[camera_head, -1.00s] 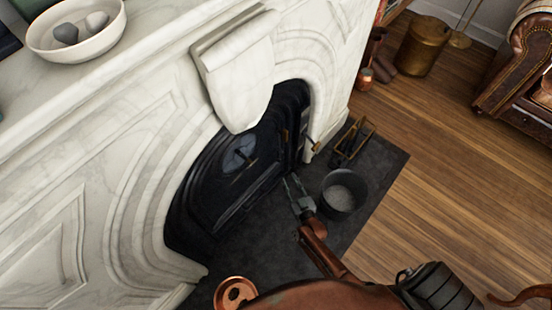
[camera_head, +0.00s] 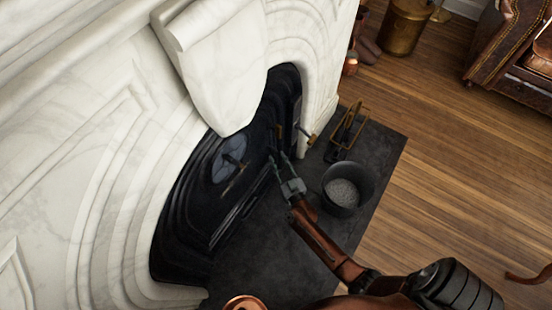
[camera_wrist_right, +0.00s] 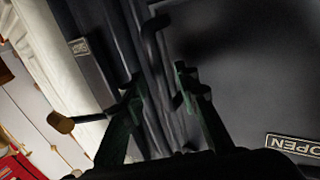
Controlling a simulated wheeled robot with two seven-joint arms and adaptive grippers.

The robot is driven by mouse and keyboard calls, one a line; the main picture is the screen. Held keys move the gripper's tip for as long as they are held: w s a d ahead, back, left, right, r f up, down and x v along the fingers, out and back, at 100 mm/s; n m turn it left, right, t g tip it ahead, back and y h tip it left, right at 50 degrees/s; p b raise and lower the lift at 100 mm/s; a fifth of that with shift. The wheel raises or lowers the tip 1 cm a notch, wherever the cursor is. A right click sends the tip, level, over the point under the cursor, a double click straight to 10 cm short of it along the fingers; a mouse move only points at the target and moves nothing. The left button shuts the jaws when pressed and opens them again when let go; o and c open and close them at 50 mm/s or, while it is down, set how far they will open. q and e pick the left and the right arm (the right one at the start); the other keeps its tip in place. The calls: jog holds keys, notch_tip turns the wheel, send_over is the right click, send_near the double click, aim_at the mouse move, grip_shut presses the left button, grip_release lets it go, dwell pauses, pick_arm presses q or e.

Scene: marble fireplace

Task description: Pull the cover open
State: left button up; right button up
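The black fireplace cover (camera_head: 215,185) sits in the arch of the white marble fireplace, with a round plate and a small handle on its face. In the right wrist view the dark cover (camera_wrist_right: 255,75) fills the right side, with a white "OPEN" label (camera_wrist_right: 293,146) at its lower right. A brass-tipped handle (camera_wrist_right: 62,122) shows at the left there. My right gripper (camera_head: 279,160) is open near the cover's right edge; its two fingers (camera_wrist_right: 160,85) stand apart in the right wrist view. I cannot tell whether a finger touches the handle. My left gripper is not in view.
A dark bucket (camera_head: 347,188) stands on the dark hearth slab (camera_head: 385,145), right of my right gripper. A brass-framed tool holder (camera_head: 348,128) is behind it. A copper object (camera_head: 245,303) shows at the bottom edge. The wooden floor (camera_head: 450,160) at right is open.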

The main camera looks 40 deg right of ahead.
jog(key=shift+w+d, duration=0.1)
jog(key=shift+w, duration=0.2)
grip_shut()
dwell(0.6)
